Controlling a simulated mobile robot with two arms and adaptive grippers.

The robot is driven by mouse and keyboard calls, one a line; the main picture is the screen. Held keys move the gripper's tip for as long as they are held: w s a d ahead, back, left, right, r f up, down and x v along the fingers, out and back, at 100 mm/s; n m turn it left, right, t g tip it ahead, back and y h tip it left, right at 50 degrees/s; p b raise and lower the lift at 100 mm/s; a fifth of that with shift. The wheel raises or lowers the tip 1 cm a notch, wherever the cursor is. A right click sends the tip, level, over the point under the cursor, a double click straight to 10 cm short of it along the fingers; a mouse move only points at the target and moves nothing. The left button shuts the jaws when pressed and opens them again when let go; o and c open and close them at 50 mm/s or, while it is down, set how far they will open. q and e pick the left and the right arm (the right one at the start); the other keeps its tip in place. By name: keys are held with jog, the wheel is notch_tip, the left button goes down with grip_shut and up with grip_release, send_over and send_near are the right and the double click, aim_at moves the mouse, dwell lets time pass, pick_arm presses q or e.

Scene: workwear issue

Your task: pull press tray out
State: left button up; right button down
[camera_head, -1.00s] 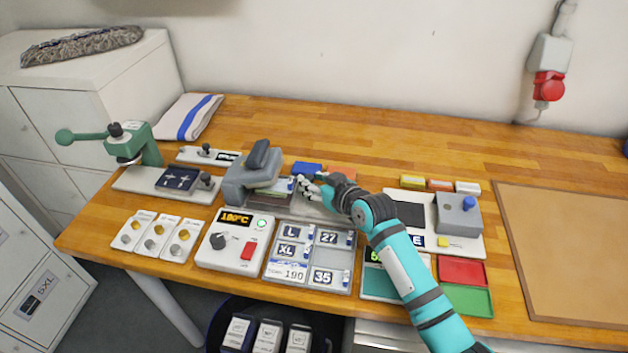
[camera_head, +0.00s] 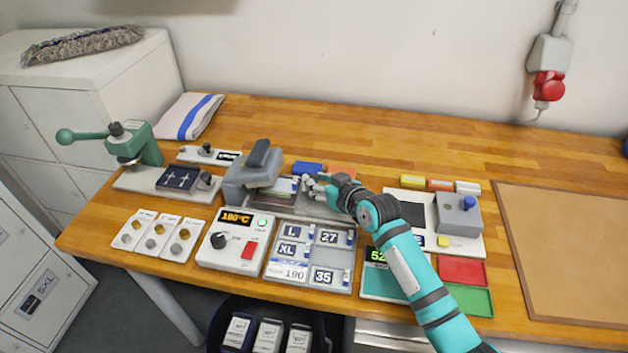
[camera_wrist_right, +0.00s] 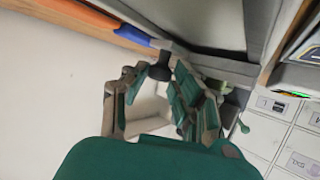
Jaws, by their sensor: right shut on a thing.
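The grey heat press (camera_head: 250,178) stands left of centre on the wooden bench, its dark lever on top. The press tray (camera_head: 284,190) sticks out from the press's right side, over a grey base. My right gripper (camera_head: 309,187) is at the tray's right end. In the right wrist view the fingers (camera_wrist_right: 168,78) are closed around a small black knob (camera_wrist_right: 160,68), which I take to be the tray's handle. The fingers hide part of it. How far the tray is out of the press is hard to tell. My left gripper is not in view.
A control box (camera_head: 234,239) reading 180°C and a compartment tray (camera_head: 311,258) of number and letter labels sit in front. A blue block (camera_head: 307,168) lies close behind my gripper. A white board with a grey device (camera_head: 459,215) stands to the right.

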jog(key=d, duration=0.3)
jog(key=s+d, duration=0.1)
jog(key=d, duration=0.3)
jog(key=s+d, duration=0.1)
jog(key=d, duration=0.2)
jog(key=shift+d+f, duration=0.1)
jog(key=shift+d, duration=0.15)
jog(key=shift+s+d, duration=0.1)
jog(key=shift+d, duration=0.2)
jog(key=c, duration=1.4)
grip_release()
jog(key=shift+o, duration=0.2)
jog(key=v, duration=1.2)
